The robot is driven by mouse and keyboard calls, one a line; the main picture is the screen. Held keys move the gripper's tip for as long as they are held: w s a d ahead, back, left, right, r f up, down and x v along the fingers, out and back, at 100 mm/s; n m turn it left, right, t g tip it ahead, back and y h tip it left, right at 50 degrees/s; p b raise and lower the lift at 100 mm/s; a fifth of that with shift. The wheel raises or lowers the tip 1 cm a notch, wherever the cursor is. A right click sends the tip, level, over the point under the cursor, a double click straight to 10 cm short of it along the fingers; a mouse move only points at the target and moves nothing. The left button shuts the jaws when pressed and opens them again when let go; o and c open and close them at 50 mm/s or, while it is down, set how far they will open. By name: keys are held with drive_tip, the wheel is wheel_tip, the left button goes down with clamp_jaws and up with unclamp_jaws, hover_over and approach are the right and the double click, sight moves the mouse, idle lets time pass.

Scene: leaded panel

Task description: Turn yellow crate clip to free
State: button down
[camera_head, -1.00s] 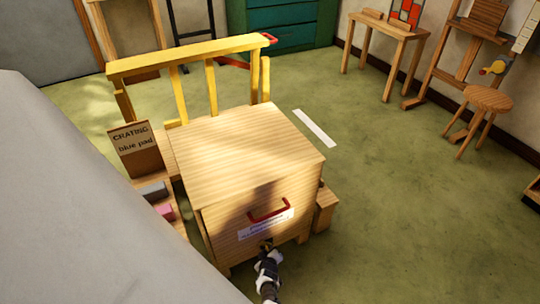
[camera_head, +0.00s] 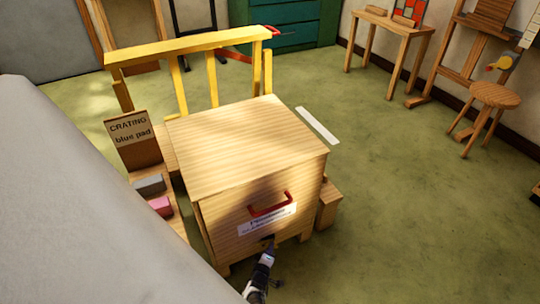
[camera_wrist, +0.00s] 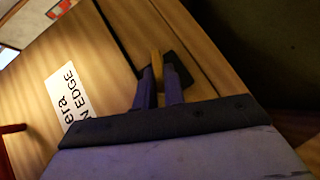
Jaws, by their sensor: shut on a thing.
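The wooden crate (camera_head: 245,145) stands on the floor, with a red handle (camera_head: 270,204) and a white label (camera_head: 266,219) on its front. My gripper (camera_head: 267,250) is at the lower front of the crate, below the label. In the wrist view my gripper (camera_wrist: 165,85) has its two fingers shut on the yellow clip (camera_wrist: 157,66), a narrow upright piece against a dark plate (camera_wrist: 180,70) on the crate front. The fingers hide the clip's lower part. In the head view the clip is too small and covered to make out.
A yellow rail frame (camera_head: 195,52) stands behind the crate. A cardboard sign (camera_head: 132,135) and grey and pink pads (camera_head: 160,205) are at its left. A wooden block (camera_head: 328,203) is at its right. Green floor (camera_head: 410,200) is open to the right.

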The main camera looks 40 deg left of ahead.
idle(0.4)
drive_tip(key=c, duration=1.5)
unclamp_jaws()
drive_tip(key=shift+d, duration=0.1)
